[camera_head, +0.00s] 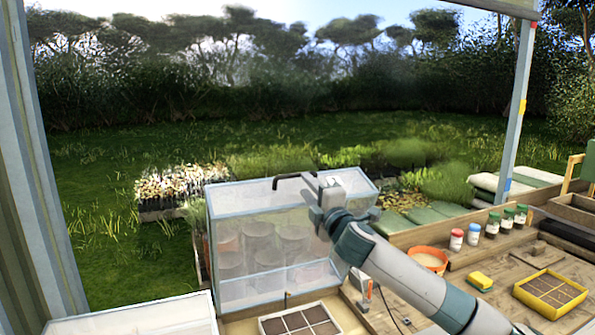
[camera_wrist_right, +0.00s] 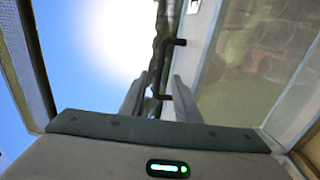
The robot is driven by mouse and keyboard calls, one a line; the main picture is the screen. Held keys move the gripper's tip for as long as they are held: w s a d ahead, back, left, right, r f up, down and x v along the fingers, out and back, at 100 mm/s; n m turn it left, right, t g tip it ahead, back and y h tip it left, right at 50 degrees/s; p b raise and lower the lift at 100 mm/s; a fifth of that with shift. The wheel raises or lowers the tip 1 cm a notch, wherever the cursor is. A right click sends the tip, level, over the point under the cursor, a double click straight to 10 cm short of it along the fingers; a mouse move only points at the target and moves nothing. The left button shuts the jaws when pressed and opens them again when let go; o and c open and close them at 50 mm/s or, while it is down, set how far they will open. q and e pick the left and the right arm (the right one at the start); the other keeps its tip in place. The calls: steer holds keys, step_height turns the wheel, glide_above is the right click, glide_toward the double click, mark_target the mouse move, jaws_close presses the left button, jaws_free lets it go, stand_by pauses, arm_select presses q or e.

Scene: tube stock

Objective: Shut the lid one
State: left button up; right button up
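A clear-walled box (camera_head: 262,270) with pale edges stands left of centre in the head view, with blurred pots behind its panes. A dark bar handle (camera_head: 290,178) shows at its top edge, and it also shows in the right wrist view (camera_wrist_right: 157,78). I cannot tell how far the lid stands open. My right gripper (camera_head: 318,187) is at the handle's right end. In the right wrist view its two fingers are apart, with the handle's bar between the tips and a gap on one side. My left gripper is not in view.
Another pale translucent cover (camera_head: 140,318) lies at the lower left. A soil tray (camera_head: 300,322) sits in front of the box. On the bench to the right are an orange bowl (camera_head: 428,258), several capped jars (camera_head: 474,235), a yellow sponge (camera_head: 480,281) and a yellow tray (camera_head: 520,290).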

mark_target(298, 176)
steer(key=shift+p+x, duration=1.25)
steer(key=shift+x, duration=2.6)
jaws_close()
